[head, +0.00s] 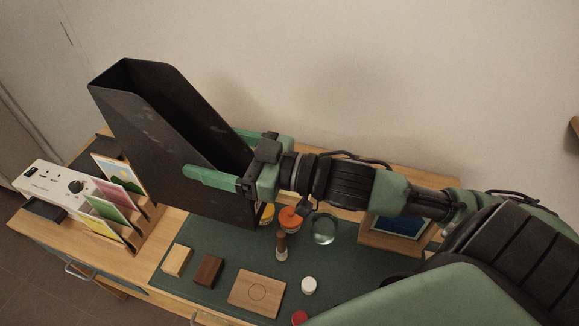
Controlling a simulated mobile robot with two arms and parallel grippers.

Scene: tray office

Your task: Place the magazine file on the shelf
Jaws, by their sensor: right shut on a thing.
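The magazine file (150,120) is a tall black open-topped box with a slanted cut side, in the upper left of the head view. My right gripper (222,157) is shut on its right wall, with one green finger outside in front and the other behind. The file is held tilted above the back left of the desk; whether its bottom touches anything cannot be told. A brown edge at the far right (575,124) may be part of a shelf, but too little shows to tell. My left gripper is not in view.
The desk (170,235) has a green mat (165,285) with wooden blocks (207,270), a wooden plate (257,293), a stamp (281,246), a glass ball (324,229) and small round lids. A card rack (140,225) and white device (50,188) stand at left. A framed picture (375,240) is under my right arm.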

